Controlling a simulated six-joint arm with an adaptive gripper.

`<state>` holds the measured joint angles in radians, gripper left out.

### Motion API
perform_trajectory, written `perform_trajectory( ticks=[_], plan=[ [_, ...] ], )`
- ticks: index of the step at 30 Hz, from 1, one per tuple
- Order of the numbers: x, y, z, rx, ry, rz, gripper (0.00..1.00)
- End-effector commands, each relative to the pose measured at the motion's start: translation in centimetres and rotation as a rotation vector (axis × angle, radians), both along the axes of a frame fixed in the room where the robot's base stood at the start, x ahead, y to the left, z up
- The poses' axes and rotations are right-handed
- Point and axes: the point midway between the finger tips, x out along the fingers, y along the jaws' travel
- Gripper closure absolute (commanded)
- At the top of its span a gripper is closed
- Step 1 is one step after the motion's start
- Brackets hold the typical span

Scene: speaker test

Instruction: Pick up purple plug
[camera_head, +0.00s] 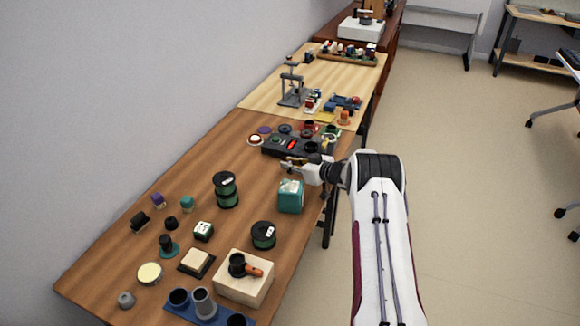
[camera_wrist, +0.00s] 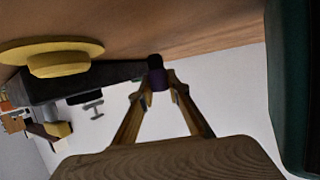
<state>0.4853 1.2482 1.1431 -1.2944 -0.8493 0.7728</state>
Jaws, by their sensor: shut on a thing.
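My gripper (camera_head: 288,163) is over the table, just in front of the black device and behind the teal box. In the wrist view, its two fingers (camera_wrist: 157,84) are closed around a small dark purple plug (camera_wrist: 158,76) with a black end. The fingertips cover the plug's sides. In the head view the plug is too small to make out clearly at the fingertips.
A black device (camera_head: 290,146) with a red light is just beyond my gripper. A teal box (camera_head: 290,196) stands just in front, and a green spool (camera_head: 226,189) to the left. A wooden block (camera_head: 244,284) and several small parts fill the near table.

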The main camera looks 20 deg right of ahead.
Motion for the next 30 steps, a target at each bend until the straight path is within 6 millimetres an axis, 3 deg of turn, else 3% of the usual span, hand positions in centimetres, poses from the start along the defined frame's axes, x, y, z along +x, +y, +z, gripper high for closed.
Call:
perform_trajectory(
  ticks=[18, 30],
  plan=[
    [0.0, 0.0, 7.6, -0.001, -0.003, 0.001, 1.00],
    [0.0, 0.0, 9.1, 0.000, 0.000, 0.001, 1.00]
  ],
)
